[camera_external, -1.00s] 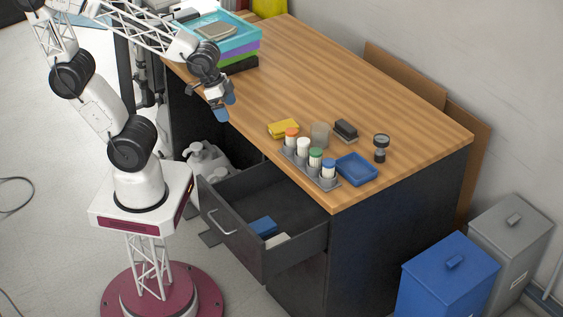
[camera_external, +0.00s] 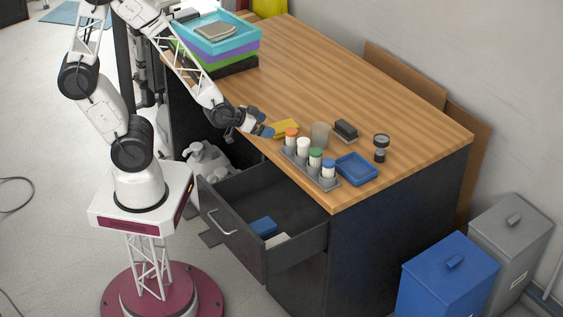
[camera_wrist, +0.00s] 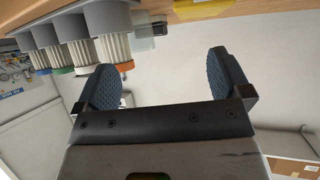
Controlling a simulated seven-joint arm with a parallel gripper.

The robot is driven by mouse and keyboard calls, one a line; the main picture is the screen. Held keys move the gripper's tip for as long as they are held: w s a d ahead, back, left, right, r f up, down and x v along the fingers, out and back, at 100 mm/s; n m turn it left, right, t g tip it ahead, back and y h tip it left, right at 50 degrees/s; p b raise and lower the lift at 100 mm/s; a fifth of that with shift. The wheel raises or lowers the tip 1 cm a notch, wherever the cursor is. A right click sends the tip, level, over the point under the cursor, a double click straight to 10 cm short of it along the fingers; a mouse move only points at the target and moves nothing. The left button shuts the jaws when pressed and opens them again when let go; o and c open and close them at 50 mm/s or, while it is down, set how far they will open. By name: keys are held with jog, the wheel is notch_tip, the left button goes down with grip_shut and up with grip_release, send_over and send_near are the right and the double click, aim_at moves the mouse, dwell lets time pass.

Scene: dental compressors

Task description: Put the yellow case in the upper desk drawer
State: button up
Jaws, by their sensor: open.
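The yellow case (camera_external: 286,128) lies on the wooden desk near its front edge, just behind the rack of capped jars. It also shows at the top of the wrist view (camera_wrist: 203,8). My gripper (camera_external: 267,124) is at the desk edge, close to the left side of the case. In the wrist view my gripper (camera_wrist: 160,80) has its two blue fingers spread with nothing between them. The upper desk drawer (camera_external: 262,215) is pulled out, with a blue item (camera_external: 262,227) and a pale item (camera_external: 277,240) inside.
A grey rack (camera_external: 311,170) with several capped jars stands beside the case. A clear cup (camera_external: 320,136), a dark brush-like block (camera_external: 345,130), a blue tray (camera_external: 357,169) and a loupe-like item (camera_external: 381,147) are nearby. Stacked trays (camera_external: 222,45) stand at the far left. The middle of the desk is clear.

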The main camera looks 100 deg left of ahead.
aim_at(280, 126)
jog(key=a+f+y, duration=0.1)
jog(key=s+a, duration=0.1)
jog(key=s+a+f+n+y, duration=0.1)
jog(key=shift+a+f+y, duration=0.3)
jog(key=shift+a+f, duration=0.05)
jog(key=shift+w, duration=0.1)
jog(key=shift+x, duration=1.2)
jog(key=shift+w+a+f, duration=0.1)
jog(key=shift+x, duration=2.45)
jog(key=shift+c, duration=0.3)
jog(key=c, duration=1)
jog(key=shift+c, duration=0.2)
jog(key=shift+r, duration=0.25)
